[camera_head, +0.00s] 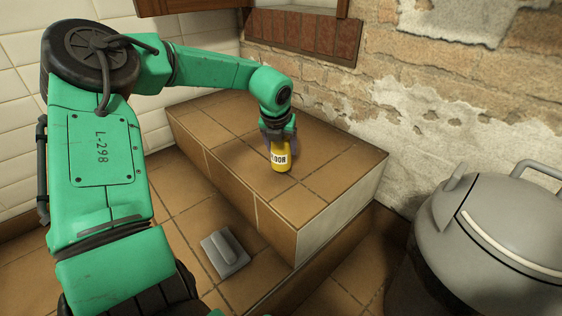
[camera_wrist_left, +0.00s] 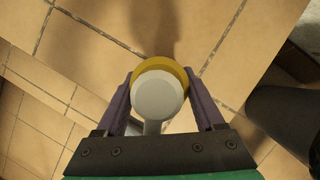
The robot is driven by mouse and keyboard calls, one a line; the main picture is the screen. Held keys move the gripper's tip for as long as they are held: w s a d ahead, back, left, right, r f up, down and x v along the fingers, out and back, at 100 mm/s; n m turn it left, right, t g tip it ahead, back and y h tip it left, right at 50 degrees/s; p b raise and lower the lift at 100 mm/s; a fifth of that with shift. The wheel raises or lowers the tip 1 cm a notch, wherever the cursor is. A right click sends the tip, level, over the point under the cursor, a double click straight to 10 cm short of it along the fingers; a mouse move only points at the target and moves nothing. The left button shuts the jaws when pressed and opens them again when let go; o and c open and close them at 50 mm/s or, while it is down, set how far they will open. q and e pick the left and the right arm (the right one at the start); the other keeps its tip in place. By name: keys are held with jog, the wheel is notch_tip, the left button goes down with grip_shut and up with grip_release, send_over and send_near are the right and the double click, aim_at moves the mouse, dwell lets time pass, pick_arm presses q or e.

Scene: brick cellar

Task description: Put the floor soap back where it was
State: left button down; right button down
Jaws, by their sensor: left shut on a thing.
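The floor soap (camera_head: 281,158) is a yellow bottle with a white label showing "OOR" lettering. It is upright at the tiled ledge (camera_head: 240,126), near its middle. My left gripper (camera_head: 279,141) is above it, shut on its upper part. In the left wrist view the floor soap (camera_wrist_left: 181,74) shows from above, its round pale cap and yellow body between the two purple fingers of the left gripper (camera_wrist_left: 160,98). I cannot tell whether its base touches the tiles. My right gripper is in neither view.
A grey flat object with a raised handle (camera_head: 225,251) lies on the lower tiled floor in front of the ledge. A large grey lidded bin (camera_head: 495,235) stands at the right. A brick wall (camera_head: 350,105) backs the ledge. The tiles around the bottle are clear.

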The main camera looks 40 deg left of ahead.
aim_at(281, 155)
pick_arm(q)
notch_tip(281, 155, down, 3)
jog(key=shift+f+b, duration=0.15)
jog(key=shift+b, duration=0.5)
jog(key=shift+r, duration=0.2)
jog(key=shift+f, duration=0.1)
grip_release()
